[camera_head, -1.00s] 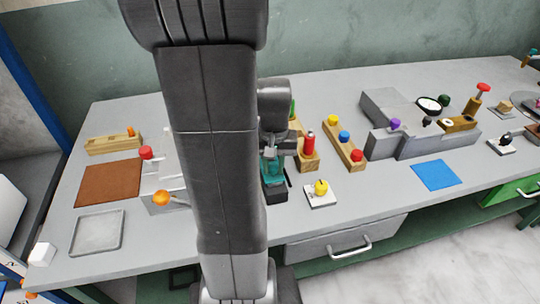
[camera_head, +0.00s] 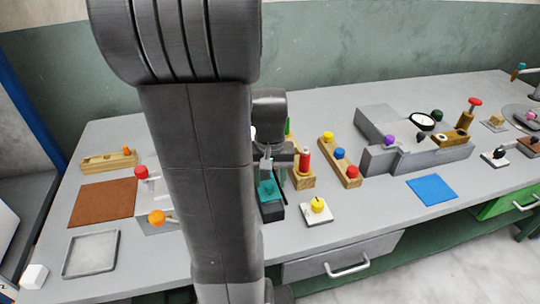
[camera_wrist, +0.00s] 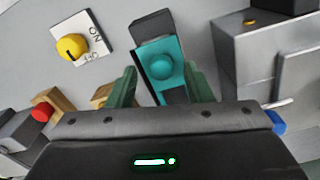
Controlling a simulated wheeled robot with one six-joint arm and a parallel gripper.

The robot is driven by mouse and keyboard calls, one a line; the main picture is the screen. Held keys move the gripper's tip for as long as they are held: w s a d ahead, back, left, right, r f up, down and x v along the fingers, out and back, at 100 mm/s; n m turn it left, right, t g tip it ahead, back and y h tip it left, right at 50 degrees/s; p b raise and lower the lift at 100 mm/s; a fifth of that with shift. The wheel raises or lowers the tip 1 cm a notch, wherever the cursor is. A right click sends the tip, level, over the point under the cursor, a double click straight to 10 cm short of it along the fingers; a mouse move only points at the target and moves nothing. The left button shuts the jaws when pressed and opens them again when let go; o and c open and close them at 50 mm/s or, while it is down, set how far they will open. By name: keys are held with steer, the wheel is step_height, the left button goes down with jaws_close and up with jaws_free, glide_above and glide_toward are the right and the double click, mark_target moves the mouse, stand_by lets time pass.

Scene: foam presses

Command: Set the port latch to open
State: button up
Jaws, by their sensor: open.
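A teal sliding block with a round knob (camera_wrist: 161,66) sits on a dark narrow base (camera_wrist: 150,26) in the wrist view. The teal block (camera_head: 267,189) also shows in the head view, on its dark base (camera_head: 271,211) near the table's middle. No label shows on it, so I cannot tell for sure that it is the port latch. My gripper (camera_wrist: 162,86) is open, with one green finger on each side of the teal block. I cannot tell whether either finger touches it. My arm hides part of the gripper (camera_head: 276,166) in the head view.
A yellow knob on a white ON/OFF plate (camera_head: 318,212) stands to the right. A wooden block with a red cylinder (camera_head: 304,160) is close behind it. A grey box with red and orange knobs (camera_head: 156,220) is at left. The blue mat (camera_head: 431,190) lies clear at right.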

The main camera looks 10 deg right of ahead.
step_height(320, 180, up, 11)
steer(key=shift+r, duration=0.2)
stand_by(0.3)
step_height(320, 180, down, 14)
steer(key=shift+r, duration=0.15)
steer(key=shift+w, duration=0.35)
steer(key=shift+s, duration=0.1)
